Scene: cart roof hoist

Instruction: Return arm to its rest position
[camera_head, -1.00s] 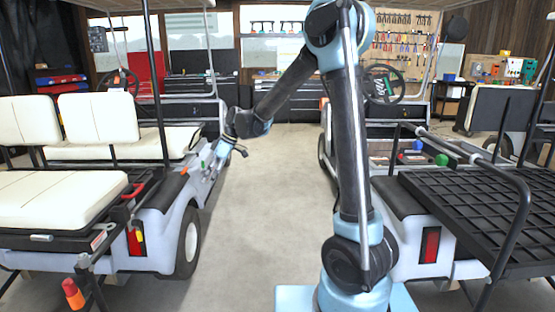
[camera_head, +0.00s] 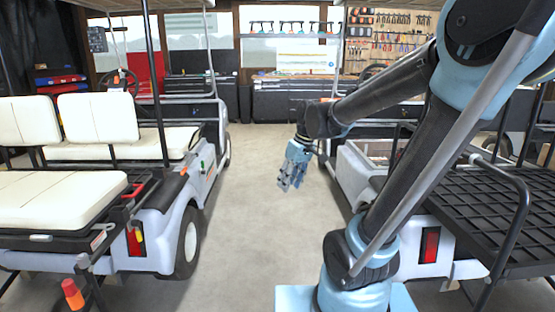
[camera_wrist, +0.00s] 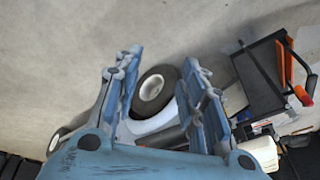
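My gripper (camera_head: 291,178) hangs over the open aisle between the two carts in the head view, pointing down. In the wrist view my gripper (camera_wrist: 160,85) shows its two blue fingers spread apart with nothing between them. Beyond the fingers are bare floor and a cart wheel (camera_wrist: 153,90), which is well away from them. My arm rises from its blue base at the lower right and bends over toward the aisle.
The left cart (camera_head: 150,235) has cream seats (camera_head: 60,200) and a rear wheel (camera_head: 190,240). The right cart (camera_head: 345,170) has a black slatted rack (camera_head: 480,205) close to my arm. The aisle floor (camera_head: 250,240) is clear. Dark cabinets (camera_head: 290,100) stand at the back.

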